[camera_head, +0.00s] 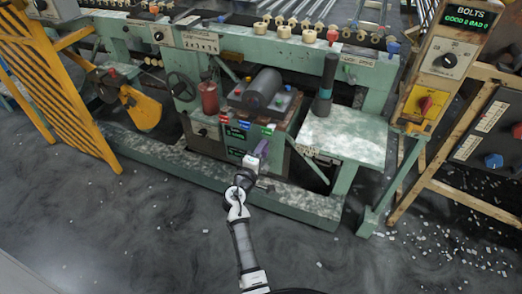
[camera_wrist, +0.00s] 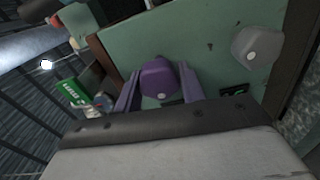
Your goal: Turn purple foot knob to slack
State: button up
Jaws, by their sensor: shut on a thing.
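The purple foot knob (camera_wrist: 158,82) sits on the green panel (camera_wrist: 215,72) in the wrist view. A pale dot marks its near edge. My gripper (camera_wrist: 159,70) has one purple finger on each side of the knob and is shut on it. In the head view my gripper (camera_head: 259,163) reaches the front of the low machine box. A small purple patch (camera_head: 263,146) shows there, but I cannot tell knob from finger. A dark label with green characters (camera_wrist: 234,90) is partly hidden by my gripper; its text is unreadable.
A grey knob (camera_wrist: 256,46) is on the same panel, right of the purple one. A green label (camera_wrist: 73,91) lies to the left. In the head view a green beam (camera_head: 190,170) runs low along the machine, and the floor in front is open.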

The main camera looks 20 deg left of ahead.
jog(key=n+p, duration=0.2)
jog(key=n, duration=0.3)
jog(key=shift+n, duration=0.4)
jog(key=n+p, duration=0.1)
jog(key=n, duration=0.1)
jog(key=n+p, duration=0.1)
jog(key=n, duration=0.1)
jog(key=shift+f+n, duration=0.2)
jog(key=shift+n, duration=0.2)
jog(key=o, duration=0.9)
jog(key=shift+o, duration=0.2)
jog(key=shift+s, duration=0.1)
jog(key=s+b, duration=0.1)
jog(key=s, duration=1.2)
jog(key=shift+s+a, duration=0.2)
jog(key=shift+s, duration=0.15)
